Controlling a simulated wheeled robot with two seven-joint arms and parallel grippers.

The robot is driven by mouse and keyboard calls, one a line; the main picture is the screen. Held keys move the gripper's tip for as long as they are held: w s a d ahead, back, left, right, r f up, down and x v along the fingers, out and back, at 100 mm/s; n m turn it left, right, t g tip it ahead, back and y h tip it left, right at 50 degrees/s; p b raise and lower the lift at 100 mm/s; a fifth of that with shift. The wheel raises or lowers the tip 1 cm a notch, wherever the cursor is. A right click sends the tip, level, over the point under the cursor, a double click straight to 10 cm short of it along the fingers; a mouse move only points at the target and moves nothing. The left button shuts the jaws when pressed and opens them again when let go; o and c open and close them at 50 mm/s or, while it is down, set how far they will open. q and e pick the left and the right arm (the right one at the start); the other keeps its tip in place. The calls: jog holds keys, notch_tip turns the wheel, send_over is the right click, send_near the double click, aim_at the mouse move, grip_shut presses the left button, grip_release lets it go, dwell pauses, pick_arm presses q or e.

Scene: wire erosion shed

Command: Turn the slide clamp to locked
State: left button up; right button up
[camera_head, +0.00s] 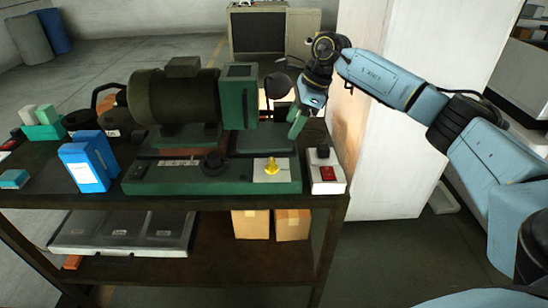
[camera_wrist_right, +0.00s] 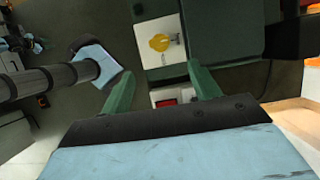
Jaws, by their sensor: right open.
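The slide clamp appears to be the yellow knob (camera_head: 271,166) on a white plate (camera_head: 259,175) at the right end of the machine's green base. In the right wrist view the yellow knob (camera_wrist_right: 160,43) lies beyond the fingertips, with small dark marks beside it on the plate (camera_wrist_right: 172,28). The marks are too small to read. My right gripper (camera_head: 297,122) is above and behind the knob, apart from it. Its green fingers are open and empty in the wrist view (camera_wrist_right: 162,84). My left gripper is not in view.
A white box with a red switch (camera_head: 327,173) stands right of the base. A dark motor (camera_head: 175,97) and a black knob (camera_head: 212,163) are to the left. A blue container (camera_head: 85,166) stands farther left. A white pillar (camera_head: 400,140) rises behind my right arm.

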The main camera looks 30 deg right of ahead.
aim_at(272, 161)
jog(key=p+x, duration=0.1)
jog(key=x, duration=1.2)
jog(key=shift+p, duration=0.3)
jog(key=shift+s, duration=0.1)
jog(key=c, duration=1)
jog(key=shift+a, duration=0.1)
